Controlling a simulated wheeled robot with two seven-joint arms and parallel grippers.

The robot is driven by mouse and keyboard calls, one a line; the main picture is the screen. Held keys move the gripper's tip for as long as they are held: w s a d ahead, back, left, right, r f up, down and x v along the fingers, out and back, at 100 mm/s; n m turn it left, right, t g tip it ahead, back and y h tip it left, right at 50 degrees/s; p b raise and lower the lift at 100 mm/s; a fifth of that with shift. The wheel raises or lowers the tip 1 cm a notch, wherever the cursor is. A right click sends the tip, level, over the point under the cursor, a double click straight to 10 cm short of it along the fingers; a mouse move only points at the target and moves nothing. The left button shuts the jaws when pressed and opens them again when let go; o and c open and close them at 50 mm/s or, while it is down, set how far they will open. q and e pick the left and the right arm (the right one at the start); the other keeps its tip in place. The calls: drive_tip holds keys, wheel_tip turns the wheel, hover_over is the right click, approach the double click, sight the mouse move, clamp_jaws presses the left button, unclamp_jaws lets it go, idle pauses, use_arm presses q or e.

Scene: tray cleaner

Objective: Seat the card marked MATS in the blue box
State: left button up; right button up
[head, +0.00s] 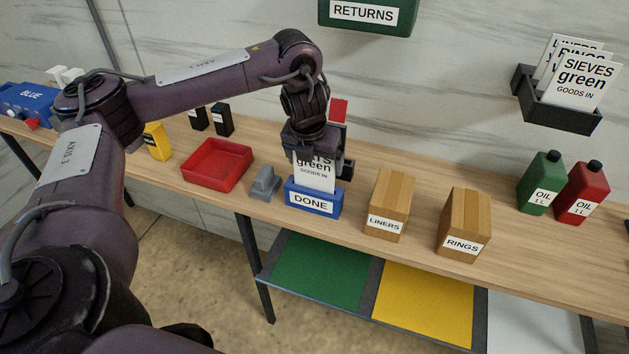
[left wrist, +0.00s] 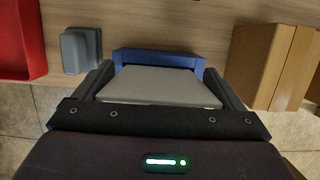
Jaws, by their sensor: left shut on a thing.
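A white card (head: 314,178) with lettering ending in "TS", "green" and "GOODS IN" stands upright at the blue box (head: 313,204) labelled DONE. My left gripper (head: 314,157) is shut on the card's top edge and covers part of its title. In the left wrist view the card (left wrist: 160,86) lies between the fingers of my left gripper (left wrist: 163,92), with the blue box (left wrist: 158,57) just beyond it. The card's lower edge is hidden behind the box front, so I cannot tell how deep it sits. My right gripper is not in view.
A grey block (head: 264,184) and a red tray (head: 217,165) stand left of the box. Cardboard boxes LINERS (head: 390,203) and RINGS (head: 464,224) stand right. A wall rack (head: 556,104) holds several cards. A green RETURNS box (head: 367,16) hangs above.

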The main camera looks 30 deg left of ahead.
use_arm(q)
drive_tip(key=shift+f+b, duration=0.95)
drive_tip(key=shift+f, duration=1.25)
drive_tip(key=shift+f, duration=0.1)
drive_tip(key=o, duration=0.7)
drive_tip(key=p, duration=0.6)
approach(314, 168)
drive_tip(key=shift+f, duration=0.25)
drive_tip(key=shift+f, duration=0.1)
